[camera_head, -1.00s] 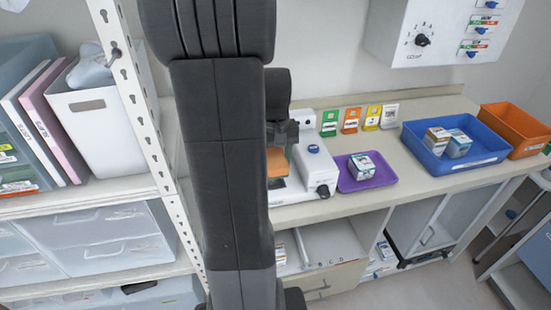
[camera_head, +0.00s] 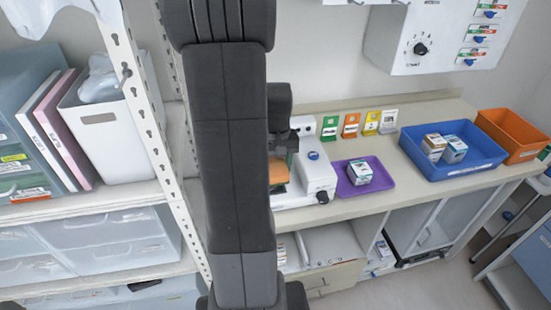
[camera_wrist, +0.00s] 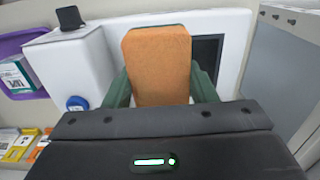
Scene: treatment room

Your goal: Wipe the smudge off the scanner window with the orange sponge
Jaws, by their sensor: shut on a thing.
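The orange sponge (camera_wrist: 160,62) is between the green fingers of my gripper (camera_wrist: 161,88) in the wrist view, and the gripper is shut on it. The white scanner (camera_wrist: 70,62) is behind the sponge. A dark panel that looks like its window (camera_wrist: 208,52) shows to the right of the sponge, partly hidden by it. I see no smudge on the visible part. In the head view the sponge (camera_head: 278,172) is over the scanner (camera_head: 318,177), beside my arm, which hides much of the scanner. I cannot tell whether the sponge touches the window.
A purple tray (camera_head: 380,183) with a small box (camera_head: 359,172) is right of the scanner. Colored cards (camera_head: 351,126) stand behind it. A blue bin (camera_head: 478,165) and an orange bin (camera_head: 520,150) are farther right. A shelf post (camera_head: 150,125) stands left of my arm.

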